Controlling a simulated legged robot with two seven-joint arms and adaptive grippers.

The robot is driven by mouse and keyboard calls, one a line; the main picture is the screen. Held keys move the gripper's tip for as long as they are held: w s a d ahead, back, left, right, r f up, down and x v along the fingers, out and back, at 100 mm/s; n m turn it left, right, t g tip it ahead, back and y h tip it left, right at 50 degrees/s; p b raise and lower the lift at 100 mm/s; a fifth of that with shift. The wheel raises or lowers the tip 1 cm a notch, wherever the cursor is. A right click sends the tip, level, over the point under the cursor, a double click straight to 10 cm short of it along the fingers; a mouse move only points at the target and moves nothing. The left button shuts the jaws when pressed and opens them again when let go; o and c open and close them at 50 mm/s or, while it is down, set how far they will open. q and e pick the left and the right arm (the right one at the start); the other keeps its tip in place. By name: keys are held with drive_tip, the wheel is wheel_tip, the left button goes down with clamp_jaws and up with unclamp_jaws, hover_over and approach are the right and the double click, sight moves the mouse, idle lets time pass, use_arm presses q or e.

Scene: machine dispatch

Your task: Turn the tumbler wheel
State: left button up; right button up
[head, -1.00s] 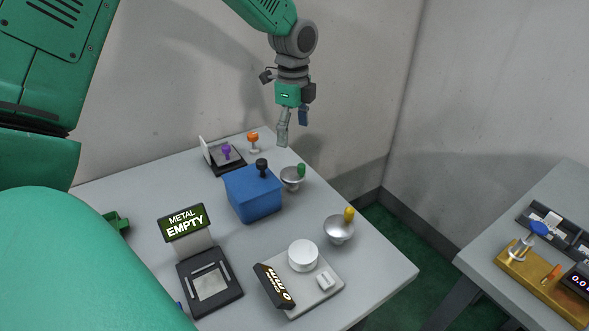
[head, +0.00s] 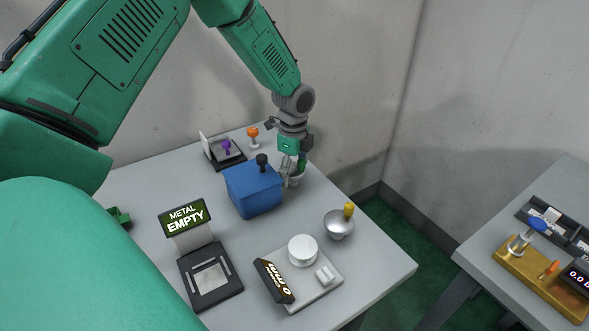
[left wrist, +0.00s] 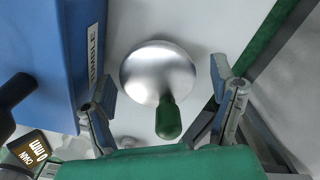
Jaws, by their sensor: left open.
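A silver round wheel (left wrist: 150,72) with a dark green handle (left wrist: 168,118) is in the middle of the left wrist view, beside a blue box (left wrist: 35,62). The box's side label is partly readable, like "TUMBLE". In the head view the blue box (head: 254,190) has a black knob on top, and the wheel at its right is mostly hidden by my left gripper (head: 292,178). In the left wrist view my left gripper (left wrist: 163,80) is open, one finger on each side of the wheel and handle. Contact cannot be told. My right gripper is not in view.
Purple (head: 226,146) and orange (head: 253,132) knobs are behind. Another table (head: 481,249) stands at right.

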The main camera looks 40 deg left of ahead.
use_arm(q)
drive_tip(key=shift+d, duration=0.1)
drive_tip(key=c, duration=1.2)
drive_tip(key=shift+r+n, duration=0.1)
drive_tip(key=shift+n, duration=0.3)
drive_tip(key=shift+w+n+p, duration=0.1)
drive_tip(key=shift+n+p, duration=0.5)
drive_tip(key=shift+n, duration=0.1)
drive_tip(key=shift+r+n+p, duration=0.1)
drive_tip(key=shift+n+p, duration=0.4)
drive_tip(key=shift+n, duration=0.7)
drive_tip(key=n+p, duration=0.1)
drive_tip(key=n, duration=0.4)
drive_tip(key=shift+w, duration=0.2)
drive_tip(key=shift+n, duration=0.4)
drive_tip(key=shift+a, duration=0.2)
